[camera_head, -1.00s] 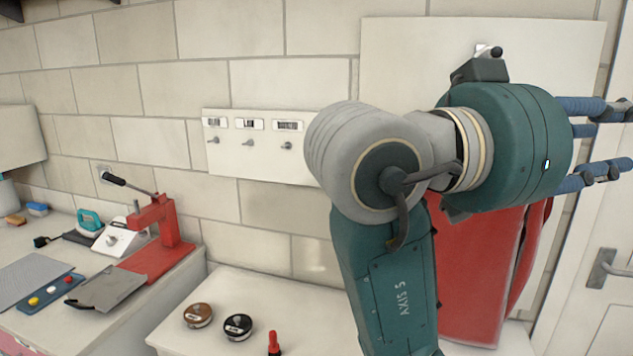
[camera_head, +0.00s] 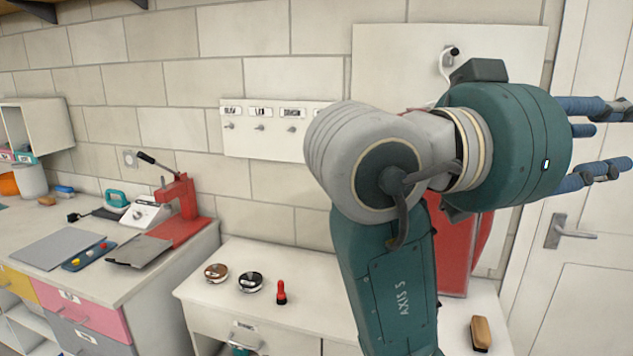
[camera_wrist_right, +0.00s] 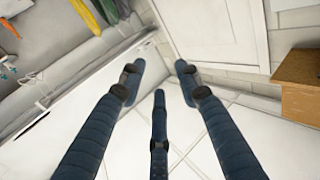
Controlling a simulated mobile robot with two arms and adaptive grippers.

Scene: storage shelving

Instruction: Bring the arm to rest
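My right arm (camera_head: 385,265) rises from the bottom of the head view and bends to the right at its grey joint. My right gripper (camera_head: 605,138) points right, in front of the white door, with its blue fingers apart. In the right wrist view the gripper (camera_wrist_right: 159,75) is open and empty, its three fingers spread above the pale floor. My left gripper is in neither current view.
A red object (camera_head: 455,265) stands partly hidden behind my arm, below a wall hook (camera_head: 446,65). The white bench (camera_head: 225,315) holds two round tins, a red-capped item and a brush (camera_head: 480,333). The door (camera_head: 590,220) is at the right. A wooden cabinet (camera_wrist_right: 300,85) appears in the wrist view.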

